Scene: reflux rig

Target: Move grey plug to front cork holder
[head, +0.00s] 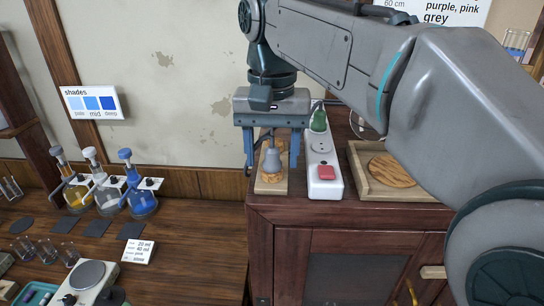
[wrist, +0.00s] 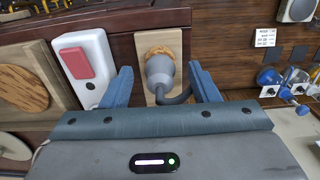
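The grey plug (head: 272,160) stands upright on the front cork holder (head: 271,178) of a pale wooden board (head: 271,190). In the wrist view the plug (wrist: 159,70) sits against the cork ring (wrist: 160,51), and its dark cord curves off to the right. My gripper (head: 271,157) is above the board, its blue fingers pointing down on either side of the plug. In the wrist view my gripper (wrist: 159,68) is open, with a gap between each finger and the plug. The rear cork (head: 279,146) is partly hidden behind the plug and fingers.
Close right of the board is a white power strip (head: 324,178) with a red switch (head: 326,173) and a green plug (head: 319,120) at its back. Further right is a wooden tray (head: 365,188) with a round cork mat. Flasks (head: 142,200) stand on the lower bench at left.

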